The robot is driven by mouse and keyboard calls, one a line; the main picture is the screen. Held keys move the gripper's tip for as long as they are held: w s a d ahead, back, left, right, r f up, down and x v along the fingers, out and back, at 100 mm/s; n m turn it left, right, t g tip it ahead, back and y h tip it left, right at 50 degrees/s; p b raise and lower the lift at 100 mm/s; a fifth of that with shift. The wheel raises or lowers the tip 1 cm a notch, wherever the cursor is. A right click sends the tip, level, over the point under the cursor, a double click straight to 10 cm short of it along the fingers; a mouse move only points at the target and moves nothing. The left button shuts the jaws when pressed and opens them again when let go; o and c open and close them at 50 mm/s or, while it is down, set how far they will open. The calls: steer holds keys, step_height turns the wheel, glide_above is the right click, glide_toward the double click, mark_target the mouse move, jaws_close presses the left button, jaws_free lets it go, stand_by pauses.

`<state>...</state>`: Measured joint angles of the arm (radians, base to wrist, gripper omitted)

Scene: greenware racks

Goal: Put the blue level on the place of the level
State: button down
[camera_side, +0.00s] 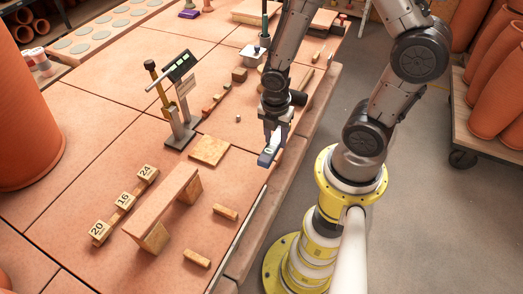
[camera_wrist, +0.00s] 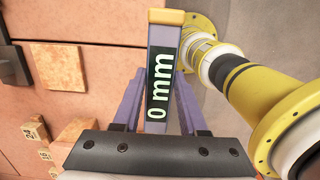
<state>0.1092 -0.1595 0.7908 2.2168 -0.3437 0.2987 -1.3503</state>
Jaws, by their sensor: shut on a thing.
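The blue level (camera_wrist: 163,28) is a long blue-violet bar with a pale tan end and a dark display reading "0 mm". My gripper (camera_wrist: 160,110) is shut on it, with a finger on each side. In the side view the level (camera_side: 266,158) hangs from my gripper (camera_side: 271,146) near the table's right edge, apparently above the surface; the exact height is hard to tell. No spot marked as the level's place can be made out. A flat square wooden plate (camera_side: 209,150) lies to the left of my gripper and also shows in the wrist view (camera_wrist: 72,132).
A plank bridge (camera_side: 165,204) on two blocks stands at front, beside blocks numbered 20 (camera_side: 101,232), 16 and 24. Two small loose wooden blocks (camera_side: 225,211) lie to its right. A grey-based stand (camera_side: 182,133) with a display stands behind the plate. A large terracotta pot (camera_side: 25,120) is at left.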

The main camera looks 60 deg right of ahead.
steer(key=w+f, duration=0.1)
steer(key=f, duration=0.1)
steer(key=w+f, duration=0.2)
steer(key=w+d+f, duration=0.1)
steer(key=shift+w+f, duration=0.3)
steer(key=shift+f, duration=1.65)
steer(key=shift+f, duration=0.15)
steer(key=shift+c, duration=2.2)
jaws_free()
